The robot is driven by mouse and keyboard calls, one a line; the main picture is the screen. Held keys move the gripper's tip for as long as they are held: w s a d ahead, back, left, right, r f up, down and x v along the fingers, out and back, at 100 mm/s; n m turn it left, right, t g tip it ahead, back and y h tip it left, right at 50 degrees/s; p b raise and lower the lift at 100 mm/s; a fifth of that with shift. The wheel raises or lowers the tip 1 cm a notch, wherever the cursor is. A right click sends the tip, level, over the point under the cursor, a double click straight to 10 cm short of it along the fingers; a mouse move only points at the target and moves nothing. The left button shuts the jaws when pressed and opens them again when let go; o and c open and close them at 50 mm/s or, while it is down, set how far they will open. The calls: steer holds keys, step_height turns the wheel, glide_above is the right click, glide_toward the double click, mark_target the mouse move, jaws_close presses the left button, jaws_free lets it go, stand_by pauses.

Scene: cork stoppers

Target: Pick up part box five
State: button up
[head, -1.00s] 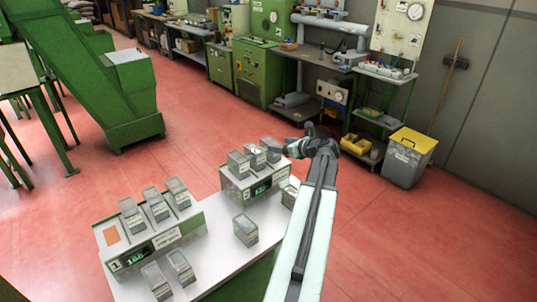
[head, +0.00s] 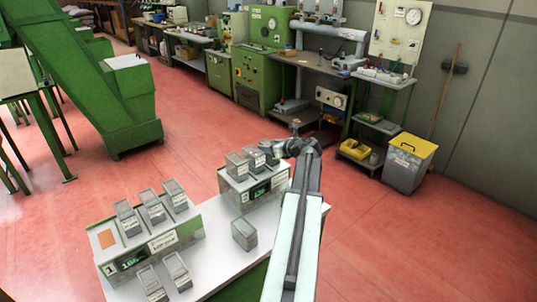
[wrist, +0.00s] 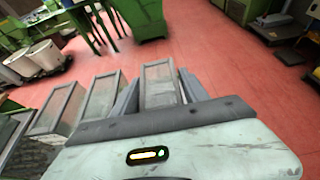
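Several grey part boxes with clear tops and white labels show in the head view; the label text is too small to read, so I cannot tell which is five. Three stand in a row on the far scale, marked 2 (head: 234,199): a left one (head: 236,166), a middle one (head: 254,159) and a right one, partly hidden by my gripper (head: 282,148). In the wrist view my gripper's fingers (wrist: 158,92) are apart, one on each side of the rightmost box (wrist: 160,82), with narrow gaps showing. Contact with it is not visible.
The near scale, marked 1 (head: 107,266), carries three boxes (head: 152,208), with two more in front of it (head: 178,271). A single box (head: 244,235) stands on the white table (head: 215,262). My arm covers the table's right part.

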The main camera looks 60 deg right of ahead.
jaws_close()
steer(key=shift+r, duration=0.1)
step_height(320, 180, up, 10)
steer(key=p, duration=1)
